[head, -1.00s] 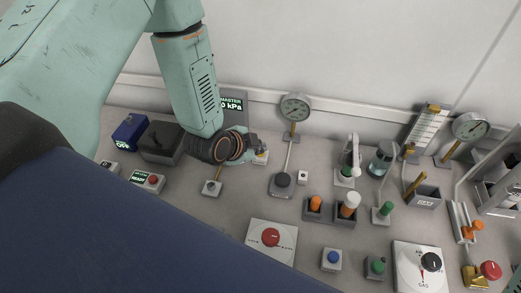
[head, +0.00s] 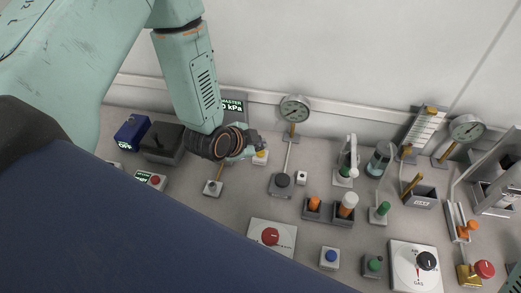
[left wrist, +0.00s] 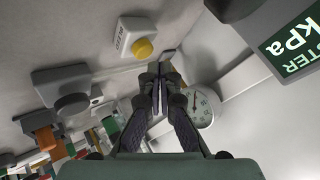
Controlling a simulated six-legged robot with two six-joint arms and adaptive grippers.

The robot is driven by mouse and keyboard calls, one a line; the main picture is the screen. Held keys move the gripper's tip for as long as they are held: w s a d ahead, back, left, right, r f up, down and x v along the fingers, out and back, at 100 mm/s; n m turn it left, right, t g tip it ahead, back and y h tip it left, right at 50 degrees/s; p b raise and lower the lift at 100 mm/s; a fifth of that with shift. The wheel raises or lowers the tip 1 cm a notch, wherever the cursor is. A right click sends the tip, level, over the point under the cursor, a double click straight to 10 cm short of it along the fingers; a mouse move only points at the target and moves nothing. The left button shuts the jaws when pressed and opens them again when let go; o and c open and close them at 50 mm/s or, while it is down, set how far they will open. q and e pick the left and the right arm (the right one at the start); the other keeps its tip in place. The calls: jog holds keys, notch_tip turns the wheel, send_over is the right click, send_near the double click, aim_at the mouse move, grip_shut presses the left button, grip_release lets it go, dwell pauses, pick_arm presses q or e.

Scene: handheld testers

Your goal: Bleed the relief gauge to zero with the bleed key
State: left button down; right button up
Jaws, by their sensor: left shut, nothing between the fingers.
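My left gripper (head: 252,147) is shut and empty, above the back of the bench. In the left wrist view its fingers (left wrist: 157,75) are together and point toward the wall side. My right gripper is out of view.
A "kPa" display (head: 232,105) stands behind the gripper, partly hidden by my arm. A second gauge (head: 467,128) stands far right. A black knob on a grey base (head: 282,181) and a small white block (head: 301,178) lie right of the gripper.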

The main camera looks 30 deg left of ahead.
aim_at(259, 154)
pick_arm(q)
jog(key=shift+r+p, duration=2.45)
jog(key=shift+r, duration=0.15)
jog(key=shift+f, duration=0.1)
